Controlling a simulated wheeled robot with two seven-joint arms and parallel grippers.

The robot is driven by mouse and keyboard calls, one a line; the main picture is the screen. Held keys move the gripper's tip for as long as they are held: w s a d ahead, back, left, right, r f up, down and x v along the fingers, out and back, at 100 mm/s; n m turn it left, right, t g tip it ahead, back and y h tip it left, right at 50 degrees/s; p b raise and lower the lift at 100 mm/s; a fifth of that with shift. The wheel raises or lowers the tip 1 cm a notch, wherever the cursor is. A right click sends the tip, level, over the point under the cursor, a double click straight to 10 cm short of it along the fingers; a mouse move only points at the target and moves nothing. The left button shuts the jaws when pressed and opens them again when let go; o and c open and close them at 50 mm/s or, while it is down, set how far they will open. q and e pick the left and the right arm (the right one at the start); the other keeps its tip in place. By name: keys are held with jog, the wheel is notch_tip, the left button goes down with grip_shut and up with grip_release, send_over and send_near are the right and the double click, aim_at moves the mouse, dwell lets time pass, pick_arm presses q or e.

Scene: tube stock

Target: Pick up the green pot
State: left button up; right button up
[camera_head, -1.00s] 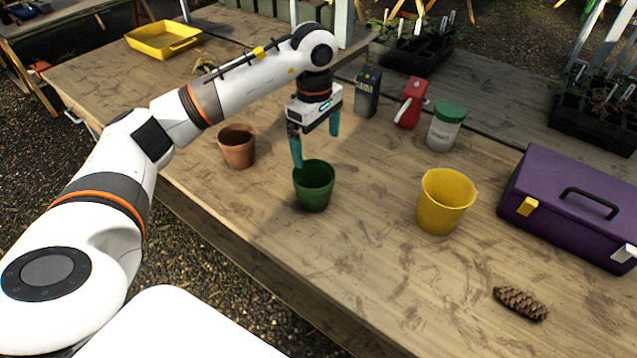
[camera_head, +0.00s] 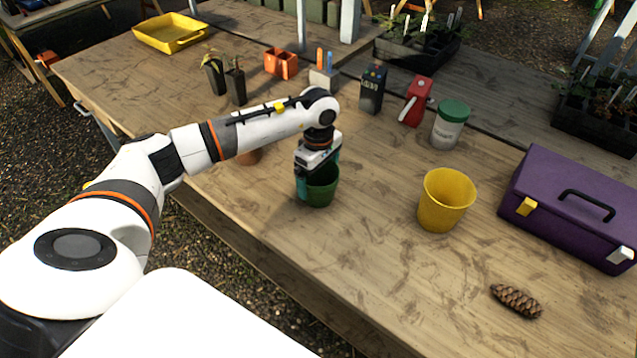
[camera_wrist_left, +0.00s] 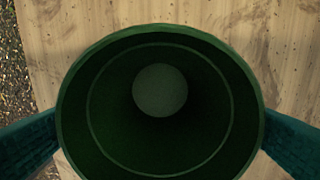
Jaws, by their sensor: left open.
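The green pot (camera_head: 321,192) stands upright on the wooden table near its front edge. My left gripper (camera_head: 317,180) is lowered onto it, with its teal fingers around the pot's upper part. In the left wrist view the green pot (camera_wrist_left: 160,140) fills the middle and its empty inside shows. One finger is at its left side and one at its right. The fingers are open, close to the wall; whether they touch it is hard to tell. My right gripper is not in view.
A yellow pot (camera_head: 445,200) stands to the right, with a purple toolbox (camera_head: 575,205) beyond it. A terracotta pot (camera_head: 250,156) is mostly hidden behind my left arm. A pine cone (camera_head: 517,300) lies at the front right. Table between green and yellow pots is clear.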

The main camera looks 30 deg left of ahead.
pick_arm(q)
jog(key=c, duration=0.8)
